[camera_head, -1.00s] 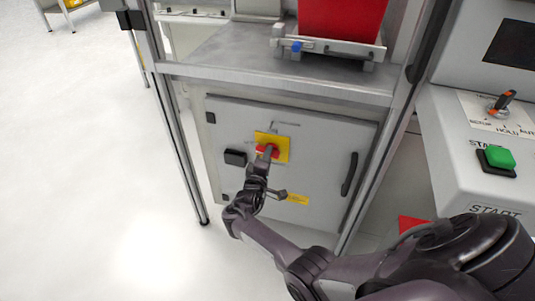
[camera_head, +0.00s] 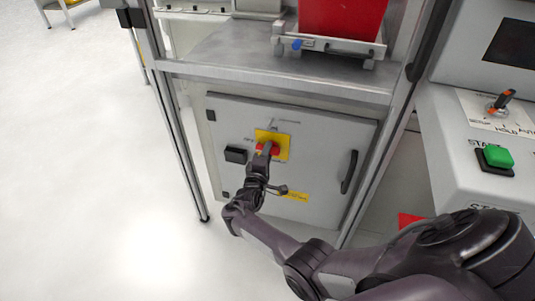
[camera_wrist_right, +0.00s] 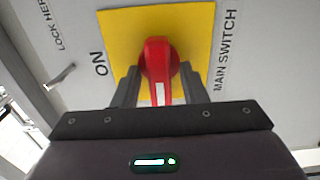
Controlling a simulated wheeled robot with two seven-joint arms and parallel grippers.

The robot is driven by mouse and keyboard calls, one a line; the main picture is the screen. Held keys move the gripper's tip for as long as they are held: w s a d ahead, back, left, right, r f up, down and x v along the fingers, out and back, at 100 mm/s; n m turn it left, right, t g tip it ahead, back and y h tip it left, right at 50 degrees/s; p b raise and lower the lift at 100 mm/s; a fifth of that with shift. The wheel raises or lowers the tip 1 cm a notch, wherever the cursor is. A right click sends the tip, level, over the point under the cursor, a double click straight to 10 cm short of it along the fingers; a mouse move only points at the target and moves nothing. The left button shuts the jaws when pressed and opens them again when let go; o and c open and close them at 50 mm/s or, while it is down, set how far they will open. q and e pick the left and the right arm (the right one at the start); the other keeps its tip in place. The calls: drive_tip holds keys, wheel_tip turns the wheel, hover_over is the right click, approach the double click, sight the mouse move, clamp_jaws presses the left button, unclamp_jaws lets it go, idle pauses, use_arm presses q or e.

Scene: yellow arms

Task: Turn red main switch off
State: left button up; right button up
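The red main switch (camera_wrist_right: 158,58) sits on a yellow plate (camera_wrist_right: 112,28) on a grey cabinet door. It also shows in the head view (camera_head: 273,149), partly hidden by my gripper. In the wrist view its handle, with a white stripe, points down the picture toward my gripper, with "ON" printed at the left and "MAIN SWITCH" at the right. My right gripper (camera_wrist_right: 160,72) is open, with one finger on each side of the red handle. It also shows in the head view (camera_head: 266,150). I cannot tell whether the fingers touch the handle. My left gripper is not in view.
The cabinet door (camera_head: 325,140) has a black handle (camera_head: 349,172) at its right and a black block (camera_head: 235,155) left of the switch. A metal shelf (camera_head: 225,55) with a red bin (camera_head: 340,18) is above. A console with a green button (camera_head: 497,156) stands at the right.

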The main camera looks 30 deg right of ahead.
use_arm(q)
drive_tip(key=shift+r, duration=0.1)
use_arm(e)
drive_tip(key=shift+o, duration=0.2)
drive_tip(key=shift+s, duration=0.1)
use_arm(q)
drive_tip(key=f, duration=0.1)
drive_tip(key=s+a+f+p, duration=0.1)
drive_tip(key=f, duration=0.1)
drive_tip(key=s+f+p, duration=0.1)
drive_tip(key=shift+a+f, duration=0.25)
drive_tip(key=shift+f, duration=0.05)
use_arm(e)
drive_tip(key=v, duration=0.7)
drive_tip(key=shift+s+a, duration=0.15)
drive_tip(key=shift+a, duration=0.15)
